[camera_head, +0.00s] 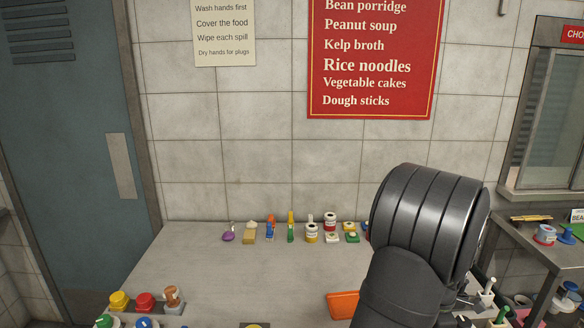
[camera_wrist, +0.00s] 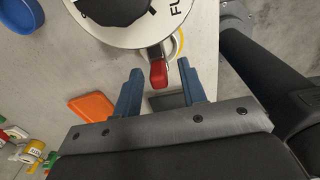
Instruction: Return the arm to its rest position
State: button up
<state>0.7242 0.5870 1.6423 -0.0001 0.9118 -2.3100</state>
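A red tip (camera_wrist: 158,73) of a white dial (camera_wrist: 178,28) with dark lettering appears between or just beyond the fingertips. No contact with it is visible, and I cannot tell the depth gap. In the head view my large dark arm (camera_head: 425,240) rises at the lower right over the counter, and it hides the gripper's fingers.
An orange board (camera_head: 343,304) lies on the grey counter (camera_head: 230,275), left of my arm; it also shows in the wrist view (camera_wrist: 92,108). Small items, including a purple one (camera_head: 229,236), line the back edge. A yellow-topped container (camera_head: 119,299) stands front left. The counter's middle is clear.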

dwell(0.3)
notch_tip(320, 180, up, 17)
notch_tip(320, 180, down, 18)
jog(key=shift+r, duration=0.2)
jog(key=shift+w+r+m, duration=0.2)
jog(key=shift+w+m, duration=0.05)
jog(key=shift+m, duration=0.05)
jog(key=shift+w+m, duration=0.45)
jog(key=shift+m, duration=0.15)
